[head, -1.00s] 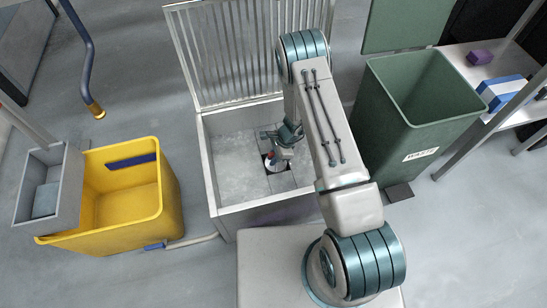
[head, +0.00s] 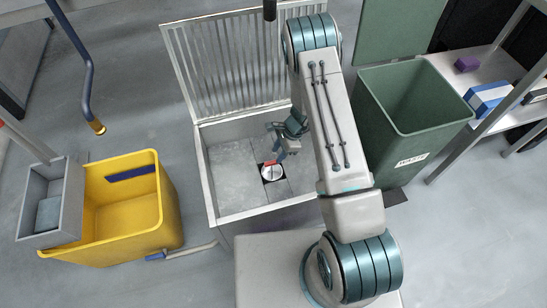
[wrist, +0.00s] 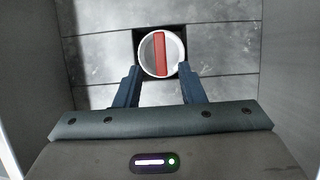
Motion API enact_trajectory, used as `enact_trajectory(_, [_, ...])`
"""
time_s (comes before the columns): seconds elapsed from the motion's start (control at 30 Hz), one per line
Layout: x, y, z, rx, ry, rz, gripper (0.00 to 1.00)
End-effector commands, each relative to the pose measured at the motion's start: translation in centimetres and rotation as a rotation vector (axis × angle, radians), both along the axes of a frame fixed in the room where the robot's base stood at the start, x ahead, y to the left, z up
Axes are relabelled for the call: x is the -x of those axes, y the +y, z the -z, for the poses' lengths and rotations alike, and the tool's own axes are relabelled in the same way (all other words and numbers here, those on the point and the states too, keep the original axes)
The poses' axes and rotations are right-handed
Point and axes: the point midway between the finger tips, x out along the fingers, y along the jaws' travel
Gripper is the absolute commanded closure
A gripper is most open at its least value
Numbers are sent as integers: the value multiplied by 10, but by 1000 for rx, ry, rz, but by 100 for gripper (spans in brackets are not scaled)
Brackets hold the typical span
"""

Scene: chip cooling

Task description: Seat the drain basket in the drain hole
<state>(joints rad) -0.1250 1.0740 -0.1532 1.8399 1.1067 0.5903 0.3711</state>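The drain basket (head: 273,173) is a round white cup with a red bar across its top. It sits in the dark square drain hole (head: 282,180) in the floor of the open metal basin. In the wrist view the basket (wrist: 146,54) looks upright and roughly centred in the hole (wrist: 138,73), whose dark corners show around it. How deep it sits cannot be told. My gripper (wrist: 158,80) is open and empty, its two dark blue fingers apart and clear of the red bar. In the head view my gripper (head: 279,146) hangs above and just behind the basket.
The basin's slatted lid (head: 237,60) stands raised at the back, and basin walls (head: 208,185) surround the gripper. A green waste bin (head: 415,110) stands close on the right. A yellow bin (head: 125,215) with a grey box (head: 45,205) is on the left.

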Motion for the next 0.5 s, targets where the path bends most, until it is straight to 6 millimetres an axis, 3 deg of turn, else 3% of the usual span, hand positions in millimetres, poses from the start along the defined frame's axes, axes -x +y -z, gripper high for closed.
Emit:
enact_trajectory(0.27, [-3, -7, -31, -5, -10, -19, 64])
enact_trajectory(0.37, [-3, -5, -58, -16, -39, -75, 64])
enact_trajectory(0.5, [2, -2, -117, -32, -106, -215, 64])
